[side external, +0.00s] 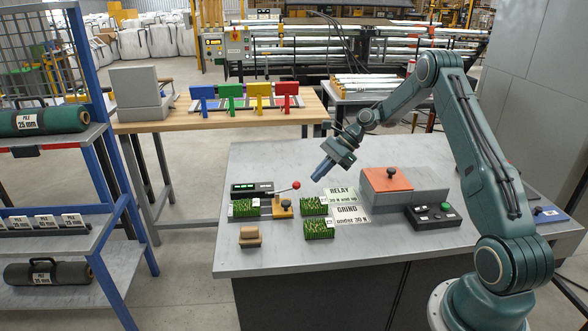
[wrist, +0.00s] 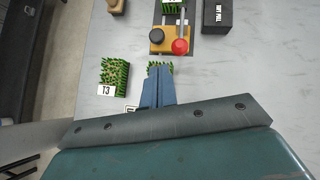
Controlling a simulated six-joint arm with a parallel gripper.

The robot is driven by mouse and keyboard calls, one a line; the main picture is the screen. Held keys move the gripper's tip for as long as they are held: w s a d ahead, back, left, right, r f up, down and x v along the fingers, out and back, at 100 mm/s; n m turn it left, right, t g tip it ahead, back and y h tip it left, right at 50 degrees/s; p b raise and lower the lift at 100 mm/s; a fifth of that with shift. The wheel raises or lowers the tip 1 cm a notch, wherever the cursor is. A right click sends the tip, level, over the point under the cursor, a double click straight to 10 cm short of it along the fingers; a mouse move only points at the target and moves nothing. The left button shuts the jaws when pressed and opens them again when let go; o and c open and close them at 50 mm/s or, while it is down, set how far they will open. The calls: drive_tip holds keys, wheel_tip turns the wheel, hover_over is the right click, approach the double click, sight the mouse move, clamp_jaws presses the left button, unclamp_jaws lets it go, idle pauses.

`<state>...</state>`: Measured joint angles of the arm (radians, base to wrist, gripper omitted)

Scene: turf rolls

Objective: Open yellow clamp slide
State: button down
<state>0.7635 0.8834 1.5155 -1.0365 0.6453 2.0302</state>
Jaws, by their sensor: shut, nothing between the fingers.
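A yellow clamp slide (side external: 282,211) with a black knob sits on the grey bench beside a green turf piece (side external: 245,208). In the wrist view the yellow slide (wrist: 157,46) is beyond my fingertips, left of a red ball (wrist: 180,46) on a lever. The red ball (side external: 296,185) also shows in the side view. My gripper (side external: 319,175) is shut and empty, above the bench and to the right of the slide. In the wrist view its blue fingers (wrist: 158,80) are together and partly cover a turf piece. Whether the slide is open or closed I cannot tell.
A black tuft-pull box (side external: 252,189) stands behind the slide. Two loose turf pieces (side external: 314,206) (side external: 319,229) lie to its right, near RELAY and GRIND labels (side external: 342,198). A brown block (side external: 250,237) is in front. An orange-topped box (side external: 386,179) and button box (side external: 433,216) stand right.

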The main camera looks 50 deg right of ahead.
sight(290, 202)
drive_tip(key=shift+x, duration=4.3)
drive_tip(key=shift+w+a, duration=0.3)
drive_tip(key=shift+a, duration=0.2)
drive_tip(key=shift+d, duration=0.1)
drive_tip(key=shift+v, duration=4.95)
drive_tip(key=shift+r, duration=0.1)
